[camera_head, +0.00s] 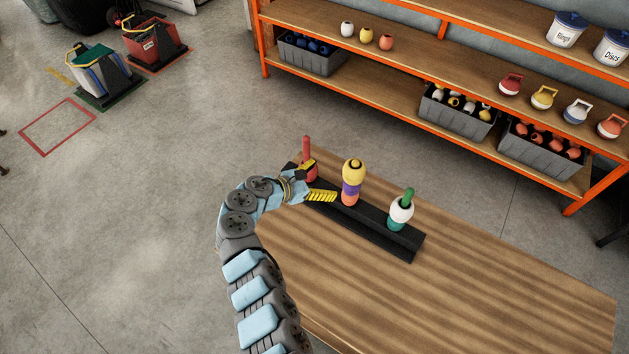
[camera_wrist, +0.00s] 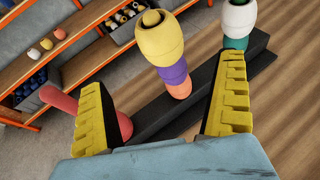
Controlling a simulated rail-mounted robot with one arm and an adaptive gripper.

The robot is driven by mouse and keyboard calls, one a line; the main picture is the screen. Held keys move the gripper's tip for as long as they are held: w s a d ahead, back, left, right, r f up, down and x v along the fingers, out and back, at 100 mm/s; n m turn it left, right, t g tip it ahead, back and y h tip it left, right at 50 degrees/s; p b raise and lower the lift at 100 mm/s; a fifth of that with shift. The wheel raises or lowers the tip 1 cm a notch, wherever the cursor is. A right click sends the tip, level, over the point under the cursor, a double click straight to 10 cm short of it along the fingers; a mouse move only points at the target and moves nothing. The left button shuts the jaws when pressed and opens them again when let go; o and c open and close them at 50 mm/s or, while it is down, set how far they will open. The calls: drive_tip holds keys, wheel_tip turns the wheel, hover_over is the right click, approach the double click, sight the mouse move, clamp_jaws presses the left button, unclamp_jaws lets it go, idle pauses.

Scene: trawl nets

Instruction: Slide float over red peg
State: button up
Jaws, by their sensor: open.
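The red peg (camera_head: 307,147) stands at the far left end of a black rack (camera_head: 375,228) on the wooden table. A red rounded float (camera_head: 312,174) shows low around its base, partly hidden by my gripper. In the wrist view the red peg (camera_wrist: 57,99) runs behind the left finger, and the red float (camera_wrist: 125,126) shows just right of that finger. My gripper (camera_head: 315,182) is open beside the peg, with nothing held between its yellow fingers. Behind the gap, the middle peg carries yellow (camera_wrist: 160,42), purple (camera_wrist: 173,73) and orange (camera_wrist: 179,90) floats.
The right, green peg (camera_head: 408,195) carries white (camera_head: 401,212) and green (camera_head: 399,224) floats. The table's right side (camera_head: 500,290) is clear. Behind, an orange-framed shelf (camera_head: 460,62) holds loose floats, handled floats, grey bins and lidded jars.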

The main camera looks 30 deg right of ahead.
sight(346, 174)
drive_tip(key=b+x, duration=0.3)
drive_tip(key=x, duration=0.8)
drive_tip(key=shift+d+f, duration=0.3)
drive_tip(key=shift+f, duration=0.05)
drive_tip(key=shift+d+f+b, duration=0.2)
drive_tip(key=shift+d+b, duration=0.1)
drive_tip(key=shift+d, duration=0.4)
drive_tip(key=shift+r, duration=0.1)
drive_tip(key=c, duration=1.2)
